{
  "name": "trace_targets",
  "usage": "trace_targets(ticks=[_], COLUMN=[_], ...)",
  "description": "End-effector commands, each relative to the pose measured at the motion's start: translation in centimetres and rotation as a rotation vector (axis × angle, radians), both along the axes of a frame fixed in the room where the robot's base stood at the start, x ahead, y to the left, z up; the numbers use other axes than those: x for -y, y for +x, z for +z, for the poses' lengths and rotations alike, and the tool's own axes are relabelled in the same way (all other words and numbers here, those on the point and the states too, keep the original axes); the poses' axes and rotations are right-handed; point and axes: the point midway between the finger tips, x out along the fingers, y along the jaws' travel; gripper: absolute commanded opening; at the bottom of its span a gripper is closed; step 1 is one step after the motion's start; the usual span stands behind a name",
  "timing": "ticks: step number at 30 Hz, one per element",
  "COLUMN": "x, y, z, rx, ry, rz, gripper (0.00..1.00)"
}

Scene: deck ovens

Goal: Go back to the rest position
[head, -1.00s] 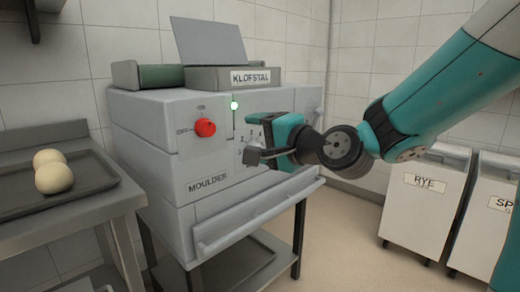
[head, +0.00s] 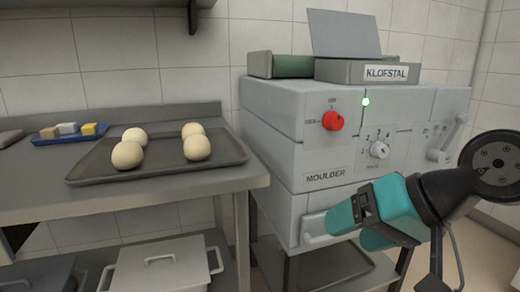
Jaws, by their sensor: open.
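My gripper (head: 338,218) is in the lower right of the head view, in front of the lower part of the moulder (head: 262,150). Its teal fingers point left and it holds nothing that I can see.
Left of the moulder, a steel table (head: 190,187) bears a dark tray (head: 160,171) with several dough balls (head: 127,155). A blue tray (head: 70,137) with small blocks lies behind it. A lidded bin (head: 160,265) stands below. A shelf (head: 120,4) hangs above.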

Motion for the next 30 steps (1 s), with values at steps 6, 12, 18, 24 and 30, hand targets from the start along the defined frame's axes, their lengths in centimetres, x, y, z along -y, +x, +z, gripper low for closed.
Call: trace_targets(ticks=[6, 12, 18, 24, 30], x=[0.1, 1.0, 1.0, 1.0, 1.0], y=[-7.7, -10.4, -10.4, -10.4, -10.4], z=[-2.3, 0.9, 6.2, 13.4, 18.2], rx=[-0.111, -0.163, -0.163, -0.164, -0.164], ry=[-0.3, -0.403, -0.401, -0.399, -0.399], rz=[0.426, 0.59, 0.586, 0.585, 0.584], gripper=[0.69, 0.69, 0.69, 0.69, 0.69])
